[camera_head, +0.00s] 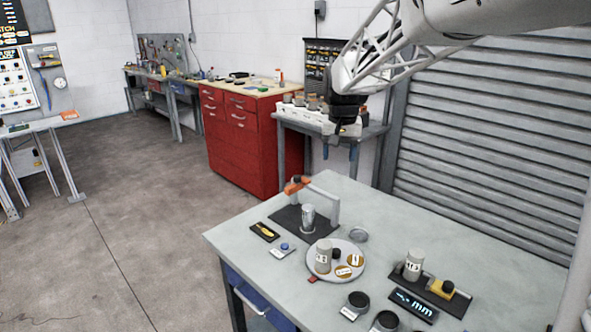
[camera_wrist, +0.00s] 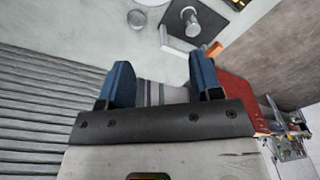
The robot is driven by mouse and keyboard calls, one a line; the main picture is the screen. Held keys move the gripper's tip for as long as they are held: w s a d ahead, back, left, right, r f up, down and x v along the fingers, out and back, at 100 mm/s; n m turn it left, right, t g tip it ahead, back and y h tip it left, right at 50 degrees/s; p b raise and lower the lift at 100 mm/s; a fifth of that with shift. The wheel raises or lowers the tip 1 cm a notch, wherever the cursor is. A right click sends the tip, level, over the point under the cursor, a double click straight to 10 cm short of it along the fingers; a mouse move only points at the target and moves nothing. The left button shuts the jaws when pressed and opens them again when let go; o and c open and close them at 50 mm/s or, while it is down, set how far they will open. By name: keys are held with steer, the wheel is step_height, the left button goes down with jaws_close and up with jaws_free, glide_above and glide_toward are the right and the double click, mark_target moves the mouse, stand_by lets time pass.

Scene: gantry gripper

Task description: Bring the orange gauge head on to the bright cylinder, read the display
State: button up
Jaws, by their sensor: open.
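The orange gauge head (camera_head: 297,185) is on the end of a grey bracket (camera_head: 328,207), above and behind the bright cylinder (camera_head: 308,219), which stands upright on a dark base plate (camera_head: 287,218). The orange head (camera_wrist: 214,49) and the cylinder (camera_wrist: 191,27) also show in the wrist view, beyond my jaws. Whether head and cylinder touch is unclear. A dark display (camera_head: 414,304) at the bench's front right shows "mm"; its digits are too small to read. My gripper (camera_head: 345,131) hangs behind the bench; in the wrist view its blue-padded jaws (camera_wrist: 162,80) are open and empty.
A round tray (camera_head: 341,273) holds a labelled cylinder and small discs. Another labelled cylinder (camera_head: 413,264) and a yellow block (camera_head: 441,288) stand at right. A small plate with a blue button (camera_head: 284,249) lies by the base. A shutter (camera_head: 490,130) closes off the back right.

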steer(key=w+a+f, duration=0.3)
steer(key=w, duration=0.5)
steer(key=w+a+f, duration=0.2)
steer(key=w+f, duration=0.1)
steer(key=w, duration=0.5)
steer(key=g, duration=0.1)
glide_above(298, 176)
steer(key=shift+m, duration=0.4)
steer(key=f, duration=0.8)
steer(key=shift+a+f, duration=0.2)
steer(key=shift+f, duration=0.05)
steer(key=shift+f, duration=3.95)
steer(key=shift+d, duration=0.1)
jaws_close()
